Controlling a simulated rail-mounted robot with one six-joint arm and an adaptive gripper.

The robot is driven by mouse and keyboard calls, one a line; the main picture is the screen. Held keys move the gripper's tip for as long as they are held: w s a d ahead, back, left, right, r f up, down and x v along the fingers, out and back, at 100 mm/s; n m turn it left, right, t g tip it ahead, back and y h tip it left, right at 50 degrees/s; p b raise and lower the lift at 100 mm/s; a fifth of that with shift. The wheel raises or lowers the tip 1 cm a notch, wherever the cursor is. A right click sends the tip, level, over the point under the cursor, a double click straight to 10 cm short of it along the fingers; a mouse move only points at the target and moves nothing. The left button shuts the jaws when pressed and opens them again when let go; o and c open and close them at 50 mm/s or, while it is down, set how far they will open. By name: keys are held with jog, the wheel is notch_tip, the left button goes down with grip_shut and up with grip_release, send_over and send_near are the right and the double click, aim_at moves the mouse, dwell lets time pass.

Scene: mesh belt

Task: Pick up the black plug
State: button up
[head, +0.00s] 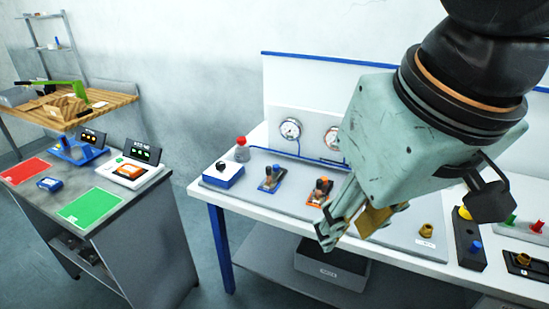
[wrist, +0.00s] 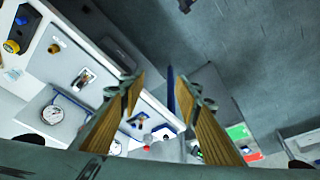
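A black knob-like piece (head: 222,166) sits on top of a blue-and-white box (head: 226,177) at the left end of the white bench; it is the likeliest black plug, but I cannot be sure. In the wrist view the box (wrist: 164,132) shows small beyond the fingers, and the knob's details are too small to tell. My gripper (head: 345,228) hangs over the front edge of the bench, to the right of that box and well apart from it. In the wrist view my gripper (wrist: 157,82) has its two fingers wide apart with nothing between them.
A blue lever unit (head: 270,180) and an orange lever unit (head: 320,190) stand right of the box. A red-topped piece (head: 241,143) and gauges (head: 290,130) stand behind. A brass piece (head: 426,230) is at right. A grey side table (head: 125,180) stands left across a gap.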

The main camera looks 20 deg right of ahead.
jog(key=m+g+p, duration=0.4)
jog(key=m+p, duration=0.8)
jog(key=m, duration=0.8)
send_over(320, 181)
notch_tip(320, 181, down, 16)
jog(key=shift+w+d+r, duration=0.1)
jog(key=shift+d, duration=0.05)
jog(key=shift+f, duration=4.3)
